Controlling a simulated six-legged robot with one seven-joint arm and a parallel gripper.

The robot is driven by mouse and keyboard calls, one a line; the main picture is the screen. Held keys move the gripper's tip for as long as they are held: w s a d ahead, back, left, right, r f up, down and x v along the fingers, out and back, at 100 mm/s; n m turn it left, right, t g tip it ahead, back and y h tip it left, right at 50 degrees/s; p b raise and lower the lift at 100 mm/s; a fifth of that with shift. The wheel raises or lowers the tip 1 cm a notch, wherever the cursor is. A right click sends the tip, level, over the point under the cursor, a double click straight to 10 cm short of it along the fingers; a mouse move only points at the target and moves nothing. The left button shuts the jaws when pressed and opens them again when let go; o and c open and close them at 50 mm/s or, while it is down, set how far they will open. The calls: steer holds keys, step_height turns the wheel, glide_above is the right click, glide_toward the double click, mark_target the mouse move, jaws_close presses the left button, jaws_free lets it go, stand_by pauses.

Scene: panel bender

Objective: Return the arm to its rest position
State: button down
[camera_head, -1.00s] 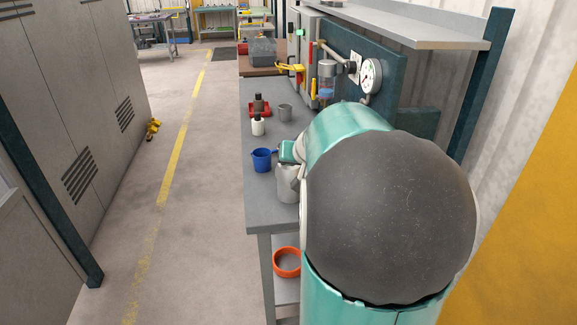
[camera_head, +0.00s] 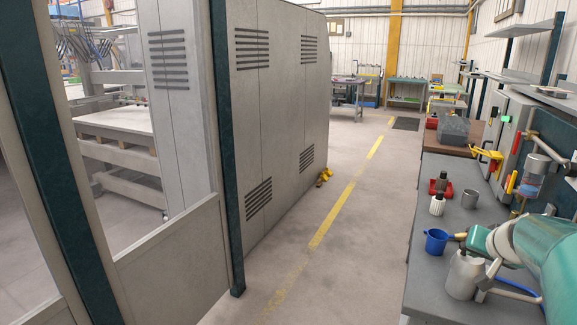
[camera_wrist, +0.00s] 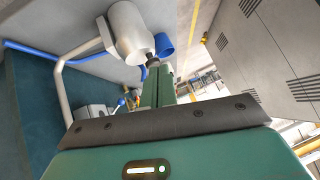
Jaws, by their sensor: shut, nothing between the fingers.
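My teal arm enters the camera_head view from the right edge, over the grey bench. My gripper (camera_head: 461,236) is low over the bench top, just right of a blue cup (camera_head: 436,242) and behind a grey canister (camera_head: 462,276). In the wrist view my gripper (camera_wrist: 154,64) shows teal fingers together, with nothing between them. The canister (camera_wrist: 128,32) and the blue cup (camera_wrist: 164,45) show beyond the fingertips there. I cannot tell whether the gripper touches either one.
A grey cabinet (camera_head: 275,130) and a glazed guard panel are at left. The aisle floor (camera_head: 340,245) is clear.

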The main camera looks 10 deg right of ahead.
steer(key=s+a+r+n+y, duration=0.1)
steer(key=s+a+n+y, duration=0.1)
steer(key=a, duration=0.8)
steer(key=s+a+n+y, duration=0.1)
steer(key=s+a+n, duration=0.1)
steer(key=a, duration=0.9)
steer(key=s+a+f+n+g, duration=0.3)
steer(key=s+a, duration=0.9)
steer(key=a, duration=0.1)
steer(key=shift+s+f+n, duration=0.15)
steer(key=shift+s+n, duration=0.15)
